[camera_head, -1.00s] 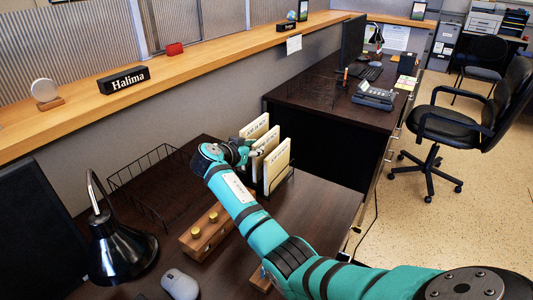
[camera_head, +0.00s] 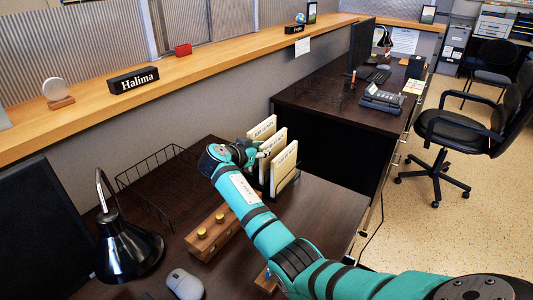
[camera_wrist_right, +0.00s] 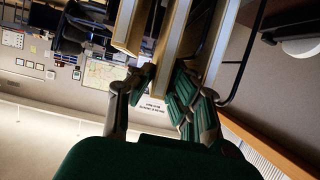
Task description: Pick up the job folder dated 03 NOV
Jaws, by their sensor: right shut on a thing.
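Three cream job folders stand upright in a dark wire rack on the brown desk: a back one (camera_head: 263,128), a middle one (camera_head: 278,137) and a front one (camera_head: 284,170). Their tabs carry dark lettering too small for me to read the dates. My right gripper (camera_head: 262,154) reaches in among them from the left and is shut on the middle folder, which still stands between the other two. In the right wrist view, folder edges (camera_wrist_right: 170,45) run down between my right gripper's two fingers (camera_wrist_right: 160,105). My left gripper does not show.
A wire tray (camera_head: 150,185), a wooden block with brass knobs (camera_head: 212,232), a black lamp (camera_head: 128,245) and a mouse (camera_head: 185,285) are on the desk near my arm. A ledge (camera_head: 200,75) runs behind. The desk right of the rack is clear.

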